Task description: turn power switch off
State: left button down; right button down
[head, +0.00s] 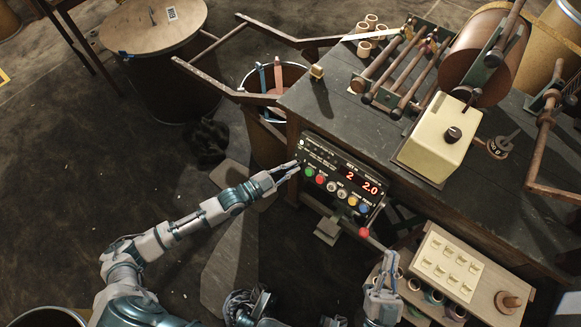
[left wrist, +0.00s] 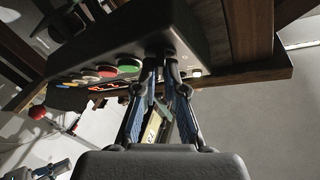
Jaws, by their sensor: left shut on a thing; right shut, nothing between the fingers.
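The control box (head: 325,149) hangs at the table's front edge, with red digits reading 2 and 2.0 and a row of coloured buttons. My left gripper (head: 297,167) is at the box's left end, beside the green button (head: 310,171). In the left wrist view its fingertips (left wrist: 161,62) are shut on a small dark part on the box's face, taken to be the power switch; the fingers hide most of it, so its position cannot be told. My right gripper (head: 382,281) is shut and empty at the lower right, apart from the box.
A red ball-ended lever (head: 364,232) stands below the box, near my right gripper; the ball also shows in the left wrist view (left wrist: 37,112).

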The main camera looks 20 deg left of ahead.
pick_arm(q)
jog(key=shift+r, duration=0.1)
pick_arm(e)
jog(key=shift+w, duration=0.1)
